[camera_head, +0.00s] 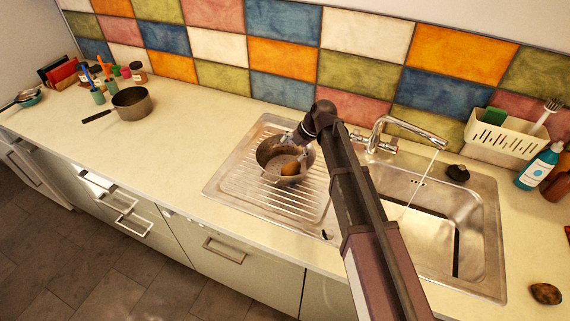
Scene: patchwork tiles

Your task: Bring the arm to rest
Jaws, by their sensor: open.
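My arm reaches up from the bottom of the head view and bends over the sink's drainboard. My gripper (292,142) is at its end, small and partly hidden by my wrist, over the back rim of a metal pan (268,154). It looks open, and I see nothing held in it. The pan stands on the ribbed drainboard (220,188) and has a brown thing (290,168) in it. Whether my fingers touch the pan I cannot tell.
Water runs from the tap (410,133) into the sink basin (432,270), right of my arm. A white caddy (505,135) and blue bottle (540,167) stand at the right. A saucepan (132,105) is at the left. The counter between saucepan and drainboard is clear.

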